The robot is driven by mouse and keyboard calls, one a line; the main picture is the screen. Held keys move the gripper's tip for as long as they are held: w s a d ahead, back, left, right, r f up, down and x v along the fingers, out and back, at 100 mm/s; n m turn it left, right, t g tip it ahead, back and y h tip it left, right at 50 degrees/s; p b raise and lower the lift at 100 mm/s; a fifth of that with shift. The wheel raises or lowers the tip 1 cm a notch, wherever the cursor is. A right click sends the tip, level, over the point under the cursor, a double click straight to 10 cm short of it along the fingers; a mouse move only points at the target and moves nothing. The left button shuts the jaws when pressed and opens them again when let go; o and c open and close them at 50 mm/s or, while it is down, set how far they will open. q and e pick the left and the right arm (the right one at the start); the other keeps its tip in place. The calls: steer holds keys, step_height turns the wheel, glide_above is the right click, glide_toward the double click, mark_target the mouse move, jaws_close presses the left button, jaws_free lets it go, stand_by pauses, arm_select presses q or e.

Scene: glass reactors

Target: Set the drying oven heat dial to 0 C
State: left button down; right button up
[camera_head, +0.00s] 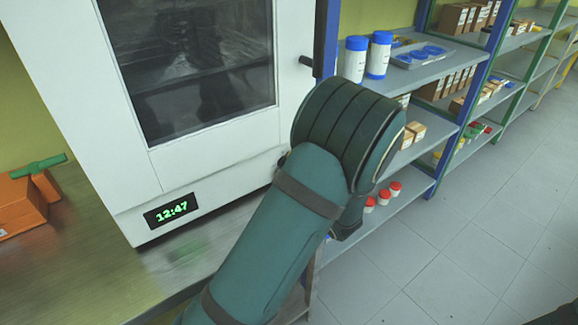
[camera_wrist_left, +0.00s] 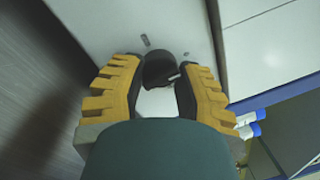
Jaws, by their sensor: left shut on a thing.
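The drying oven (camera_head: 60,60) is a white cabinet with a dark glass window, standing on a metal bench. In the head view my left arm covers the lower right of its front, and the heat dial is hidden there. In the left wrist view the dark round dial (camera_wrist_left: 159,68) sits on the white panel, with a small mark on the panel just above it. My left gripper (camera_wrist_left: 160,82), with yellow ribbed fingers and dark pads, is shut on the dial, one finger on each side. The dial's setting is not readable. My right gripper is not in view.
A green display (camera_head: 172,211) on the oven reads 12:47. An orange box (camera_head: 20,205) with a green-handled item stands on the bench (camera_head: 85,270) at left. A shelf rack (camera_head: 440,75) with white blue-capped bottles (camera_head: 379,55) stands to the right. The tiled floor (camera_head: 470,235) is clear.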

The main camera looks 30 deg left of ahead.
arm_select(q)
steer(key=shift+s+f, duration=0.1)
steer(key=shift+f, duration=0.1)
steer(key=c, duration=0.6)
jaws_free()
steer(key=shift+a, duration=0.15)
steer(key=shift+r, duration=0.1)
steer(key=shift+d, duration=0.35)
steer(key=v, duration=0.7)
